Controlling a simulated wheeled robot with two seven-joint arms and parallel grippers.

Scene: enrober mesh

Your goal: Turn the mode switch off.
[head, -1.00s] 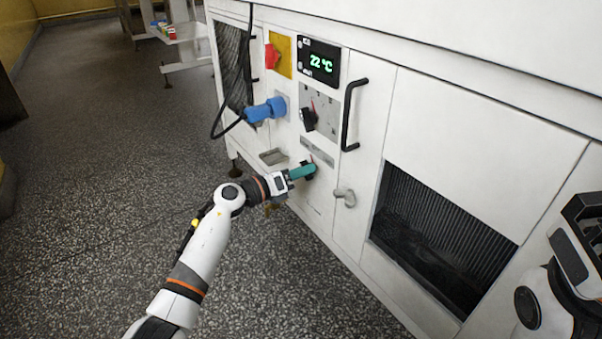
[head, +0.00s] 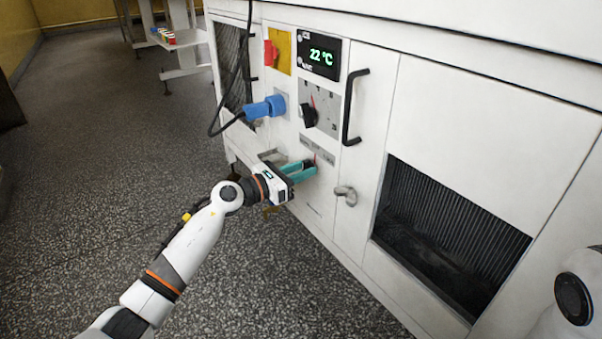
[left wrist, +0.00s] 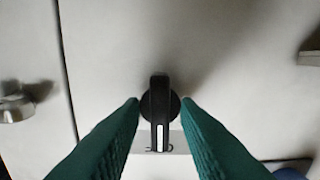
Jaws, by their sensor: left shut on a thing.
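The mode switch (left wrist: 160,110) is a black rotary knob with a white line on its bar, on the white cabinet front. In the left wrist view its bar points straight down the picture, over a small grey label. My left gripper (left wrist: 160,104) has its two teal fingers on either side of the knob, shut on it. In the head view the left gripper (head: 308,170) reaches the panel below a grey label strip, and the fingers mostly hide the knob. My right gripper is out of view; only a piece of the right arm shows at the lower right edge.
Above are a black dial (head: 309,115), a blue plug (head: 265,108) with a black cable, a red switch (head: 270,53) on yellow, and a display (head: 319,58) reading 22 °C. A door handle (head: 354,107) and a latch (head: 346,195) are to the right. Open floor lies left.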

